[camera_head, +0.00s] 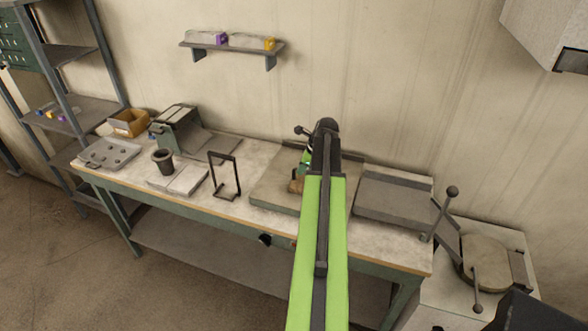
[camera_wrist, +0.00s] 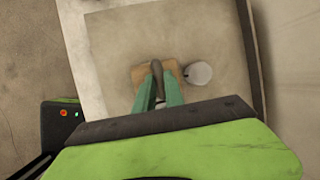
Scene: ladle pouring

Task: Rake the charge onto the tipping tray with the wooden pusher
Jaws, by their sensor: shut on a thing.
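My gripper (camera_wrist: 158,98) is shut on the dark handle of the wooden pusher, low over a beige board in the wrist view. The wooden pusher (camera_wrist: 142,75) has a brown block that lies over the board. A pale grey round thing (camera_wrist: 199,73), perhaps the charge, sits just right of the block, with a small gap. In the head view the pusher's brown block (camera_head: 296,186) shows beside my green arm, which hides most of the gripper and the round thing. A grey tray (camera_head: 395,198), which may be the tipping tray, lies right of the board.
The beige board (camera_head: 272,190) lies on the workbench, with a black wire stand (camera_head: 224,176) to its left. A ball-topped lever (camera_head: 441,212) rises at the grey tray's right. A round-topped device (camera_head: 488,262) stands beyond. A dark cup (camera_head: 163,161) is further left.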

